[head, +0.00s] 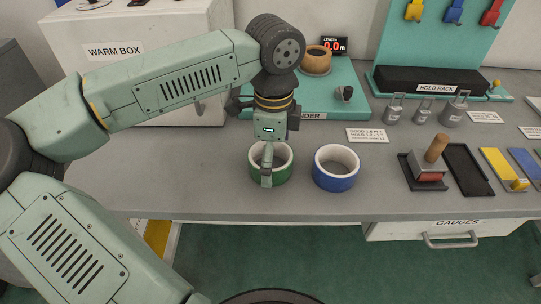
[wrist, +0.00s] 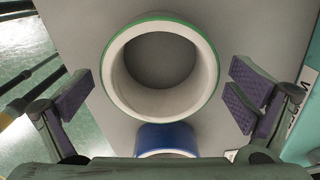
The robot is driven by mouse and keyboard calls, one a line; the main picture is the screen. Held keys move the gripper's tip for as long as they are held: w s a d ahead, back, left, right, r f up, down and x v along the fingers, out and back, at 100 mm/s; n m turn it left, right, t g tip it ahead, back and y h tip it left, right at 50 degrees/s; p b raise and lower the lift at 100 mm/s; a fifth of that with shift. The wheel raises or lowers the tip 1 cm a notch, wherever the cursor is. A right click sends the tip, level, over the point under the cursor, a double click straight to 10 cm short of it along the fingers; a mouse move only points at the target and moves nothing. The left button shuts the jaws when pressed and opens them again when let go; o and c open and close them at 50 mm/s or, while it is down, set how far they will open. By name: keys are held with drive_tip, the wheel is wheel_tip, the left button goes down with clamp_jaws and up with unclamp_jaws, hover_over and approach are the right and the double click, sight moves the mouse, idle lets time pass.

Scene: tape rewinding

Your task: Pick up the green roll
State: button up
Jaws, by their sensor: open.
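The green roll (head: 284,173) stands on the grey bench, its white core open at the top. My gripper (head: 267,164) is over it and hides part of it in the head view. In the wrist view the green roll (wrist: 112,72) shows as a white ring with a green edge, between and somewhat beyond the open fingers of my gripper (wrist: 158,94). Both purple finger pads are apart from the roll, one on each side, and nothing is held. How high the fingers are over the bench is hard to tell.
A blue roll (head: 335,182) stands close right of the green one and also shows in the wrist view (wrist: 165,138). Behind is a teal winder base (head: 345,108) with a tan roll (head: 317,62). Grey weights (head: 423,110) and a wooden-handled stamp (head: 432,160) are further right. The bench's front edge is near.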

drive_tip(key=shift+f, duration=0.25)
drive_tip(key=shift+c, duration=0.5)
drive_tip(key=c, duration=1.2)
drive_tip(key=shift+r, duration=0.15)
